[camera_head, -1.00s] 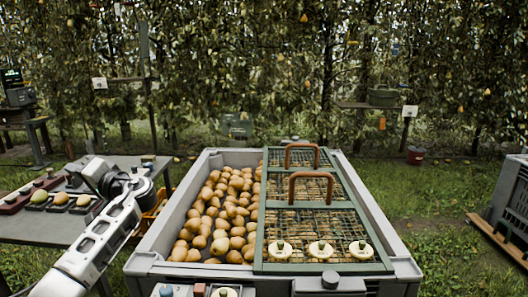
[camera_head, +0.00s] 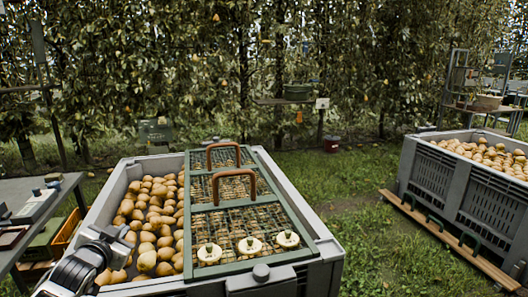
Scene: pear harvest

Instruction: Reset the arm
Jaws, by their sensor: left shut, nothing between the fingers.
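My left arm comes in at the lower left. My left gripper (camera_head: 113,235), partly hidden by its own wrist, is at the near left corner of the grey crate (camera_head: 325,246). The gripper is shut and empty. Loose pears (camera_head: 150,215) fill the open left part of the crate. A green-framed wire mesh lid (camera_head: 236,215) with two brown handles covers the right part. My right gripper is not in view.
A grey table (camera_head: 50,205) with small items stands at the left. A hedge of fruit trees closes the back.

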